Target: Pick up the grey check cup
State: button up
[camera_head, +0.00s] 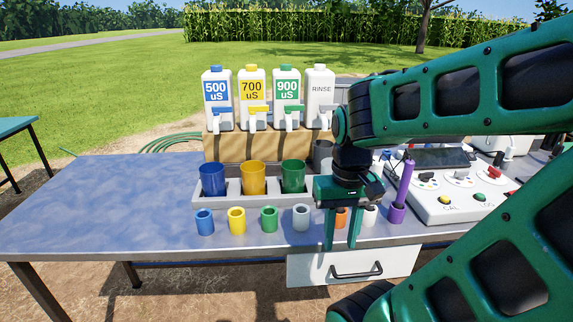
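A small light grey cup (301,217) stands upright at the right end of a front row with blue (205,222), yellow (237,221) and green (269,220) small cups. A larger dark grey cup-like thing (322,156) shows behind, partly hidden by my arm. I cannot tell for certain which of the two is the check cup. My gripper (342,244) points down just right of the small light grey cup, apart from it. Its two green fingers are spread with nothing held between them. A small orange piece (341,217) shows behind the fingers.
A grey tray (216,203) holds large blue, yellow and green cups behind the small ones. Labelled bottles stand on a wooden block (225,146). A purple probe (405,182) and a white meter panel (434,208) lie right. The table's left side is clear.

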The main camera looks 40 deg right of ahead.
aim_at(322, 149)
jog(key=u, duration=0.05)
jog(key=k, duration=1.15)
jog(key=z, duration=0.8)
jog(key=i, duration=1)
jog(key=u, duration=0.05)
